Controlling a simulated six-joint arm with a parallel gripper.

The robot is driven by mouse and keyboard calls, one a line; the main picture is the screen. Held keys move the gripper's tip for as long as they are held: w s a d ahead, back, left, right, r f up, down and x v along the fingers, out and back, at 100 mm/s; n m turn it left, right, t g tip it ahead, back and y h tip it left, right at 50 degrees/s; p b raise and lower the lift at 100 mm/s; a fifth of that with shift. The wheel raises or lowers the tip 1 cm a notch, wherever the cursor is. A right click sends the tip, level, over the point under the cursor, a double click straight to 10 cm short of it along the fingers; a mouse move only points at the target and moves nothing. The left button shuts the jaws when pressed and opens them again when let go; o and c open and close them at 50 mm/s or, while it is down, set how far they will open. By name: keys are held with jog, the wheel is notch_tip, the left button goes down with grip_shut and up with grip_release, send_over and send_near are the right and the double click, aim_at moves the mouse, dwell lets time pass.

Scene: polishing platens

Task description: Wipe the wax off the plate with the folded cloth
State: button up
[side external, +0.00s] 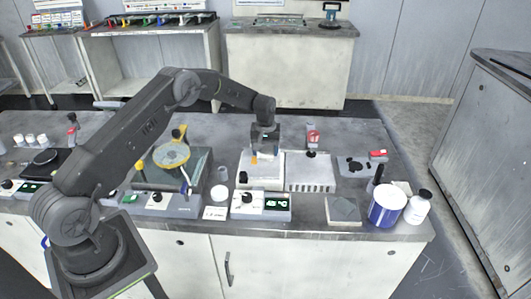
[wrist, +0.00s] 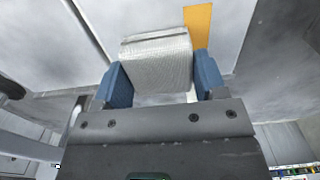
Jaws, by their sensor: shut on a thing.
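My gripper (wrist: 161,75) is shut on the folded cloth (wrist: 155,58), a pale grey woven pad between its two blue fingertips. In the side view my gripper (side external: 264,149) points down over the plate (side external: 262,184), a pale block behind a control box with a lit display. An orange patch that looks like the wax (wrist: 198,24) lies on the pale surface, just beyond and right of the cloth in the wrist view. It shows as a small orange spot (side external: 253,160) beside the fingers in the side view. Whether the cloth touches the plate is unclear.
A slotted pale block (side external: 310,172) adjoins the plate on the right. A polishing machine with a yellow disc (side external: 171,156) stands left. A blue-and-white tub (side external: 387,205) and a white bottle (side external: 417,207) stand at the front right, near a grey square pad (side external: 343,210).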

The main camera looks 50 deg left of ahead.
aim_at(255, 166)
jog(key=s+d, duration=0.3)
jog(key=shift+w+a+f, duration=0.1)
jog(key=shift+w+a, duration=1.55)
jog(key=shift+s+a, duration=1.05)
jog(key=shift+s, duration=0.1)
jog(key=shift+s+d, duration=1.9)
jog(key=shift+w+a, duration=1.9)
jog(key=shift+a, duration=0.05)
jog(key=shift+s+d, duration=1.9)
jog(key=shift+d, duration=0.05)
jog(key=w+a, duration=0.3)
jog(key=shift+w+a, duration=0.2)
jog(key=r, duration=0.2)
jog(key=shift+w+a+r, duration=0.2)
jog(key=shift+w+r, duration=0.05)
jog(key=shift+r, duration=2.95)
